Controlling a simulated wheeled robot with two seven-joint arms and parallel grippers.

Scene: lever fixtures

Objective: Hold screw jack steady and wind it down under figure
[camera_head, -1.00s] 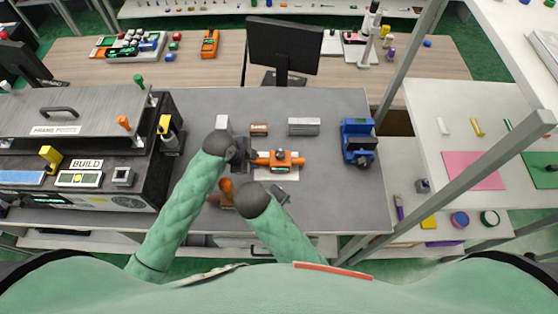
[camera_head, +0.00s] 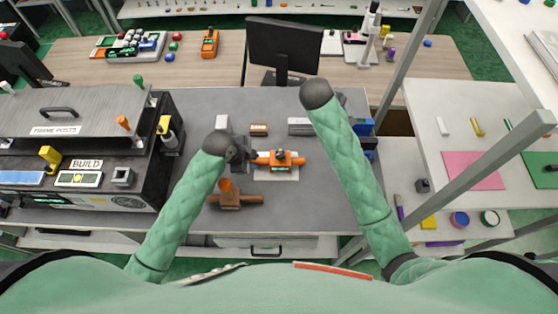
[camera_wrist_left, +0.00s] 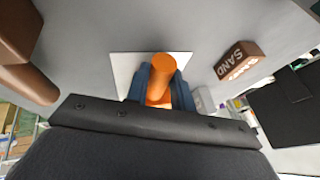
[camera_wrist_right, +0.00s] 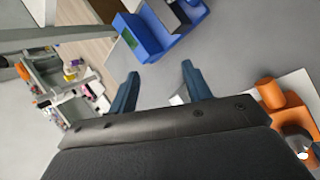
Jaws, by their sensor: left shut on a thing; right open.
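The orange screw jack (camera_head: 288,160) lies on a white sheet (camera_head: 285,175) in the middle of the grey bench. It has a dark knob on top and a small green-lit display at its front; I cannot read the figure. My left gripper (camera_head: 246,158) is at its left end. The left wrist view shows the blue fingers (camera_wrist_left: 157,88) shut on the jack's orange round end. My right gripper (camera_wrist_right: 158,92) is open and empty, apart from the jack, whose orange body (camera_wrist_right: 283,100) shows at the right of the right wrist view. My right arm hides that gripper in the head view.
A brown SAND block (camera_head: 259,130) and a grey block (camera_head: 299,127) lie behind. A blue device (camera_wrist_right: 143,35) is near my right gripper. A monitor (camera_head: 284,45) stands behind.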

